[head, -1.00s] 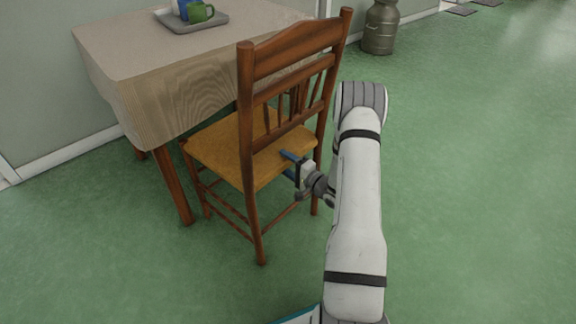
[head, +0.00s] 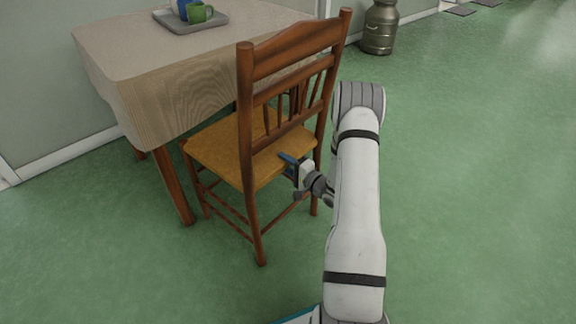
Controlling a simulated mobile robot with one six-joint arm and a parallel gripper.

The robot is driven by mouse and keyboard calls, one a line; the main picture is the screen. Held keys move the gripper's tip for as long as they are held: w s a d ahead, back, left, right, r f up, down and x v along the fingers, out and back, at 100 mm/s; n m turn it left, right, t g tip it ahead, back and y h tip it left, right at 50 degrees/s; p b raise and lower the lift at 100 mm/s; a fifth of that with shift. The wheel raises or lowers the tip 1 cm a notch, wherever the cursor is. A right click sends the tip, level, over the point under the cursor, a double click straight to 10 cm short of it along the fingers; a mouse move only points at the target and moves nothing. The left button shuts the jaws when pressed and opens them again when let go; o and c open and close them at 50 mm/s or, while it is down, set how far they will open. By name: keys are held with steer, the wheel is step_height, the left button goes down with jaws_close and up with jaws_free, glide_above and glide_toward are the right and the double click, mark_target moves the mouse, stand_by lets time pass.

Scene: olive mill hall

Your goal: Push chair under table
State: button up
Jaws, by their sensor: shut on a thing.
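The wooden chair (head: 212,150) stands upright on the floor, with a brown frame, slatted backrest and yellowish seat. Its backrest faces my arm, and its seat faces the table (head: 115,55), which has a pale cloth hanging over its edges. The front of the seat is close to the hanging cloth; the cloth and backrest hide how far it reaches under. My gripper (head: 291,164), with blue fingers, is behind the chair at seat height, below the backrest slats. It is shut on the rear edge of the chair seat.
A grey tray (head: 218,26) with a green mug (head: 199,13) and a blue mug (head: 184,8) stands on the table. A wall runs behind the table. A metal can (head: 380,27) stands at the back. The green floor is clear on the right.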

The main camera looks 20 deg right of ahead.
jaws_close()
steer(key=shift+s+f, duration=0.1)
steer(key=shift+f, duration=0.25)
stand_by(0.3)
steer(key=shift+a, duration=0.1)
